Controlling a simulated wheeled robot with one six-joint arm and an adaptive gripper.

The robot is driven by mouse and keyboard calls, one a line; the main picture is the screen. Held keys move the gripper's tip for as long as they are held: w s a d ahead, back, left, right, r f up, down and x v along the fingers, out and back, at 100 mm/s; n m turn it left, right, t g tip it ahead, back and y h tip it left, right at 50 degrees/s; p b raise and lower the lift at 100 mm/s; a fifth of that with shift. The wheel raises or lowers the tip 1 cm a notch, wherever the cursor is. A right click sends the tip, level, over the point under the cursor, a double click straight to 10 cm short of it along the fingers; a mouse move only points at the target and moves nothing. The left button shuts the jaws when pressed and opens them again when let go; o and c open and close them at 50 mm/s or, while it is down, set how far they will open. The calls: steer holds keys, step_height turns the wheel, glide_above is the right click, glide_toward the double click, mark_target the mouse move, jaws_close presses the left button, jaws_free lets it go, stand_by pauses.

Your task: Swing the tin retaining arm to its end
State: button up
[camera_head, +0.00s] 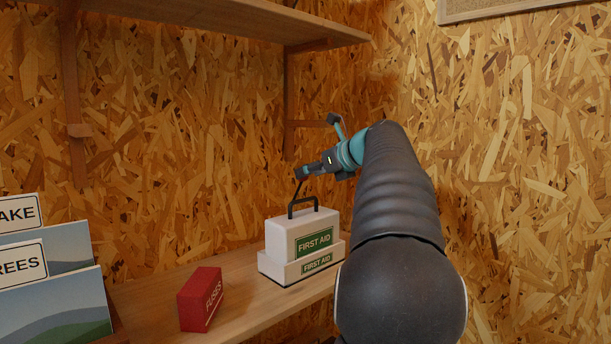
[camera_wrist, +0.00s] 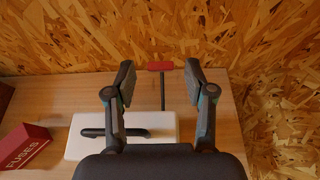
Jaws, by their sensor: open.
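The white first aid tin (camera_head: 281,237) stands on the plank bench, with green "FIRST AID" labels and a black handle (camera_head: 303,203) on top. Its white top and handle also show in the wrist view (camera_wrist: 85,150). The retaining arm looks to be the thin dark rod with a red crosspiece (camera_wrist: 160,66), beyond the tin's top in the wrist view. My gripper (camera_wrist: 160,78) is open, one finger on each side of the rod in the picture. I see no contact. In the head view my gripper (camera_head: 303,173) is above the tin; the red crosspiece cannot be made out there.
A red fuses box (camera_head: 200,298) stands on the bench (camera_head: 242,284) left of the tin. Picture boards (camera_head: 55,308) with word cards stand at the far left. A wooden shelf (camera_head: 230,18) hangs above. Chipboard walls close off the back and right.

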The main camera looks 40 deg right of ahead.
steer(key=shift+x, duration=1.35)
jaws_close()
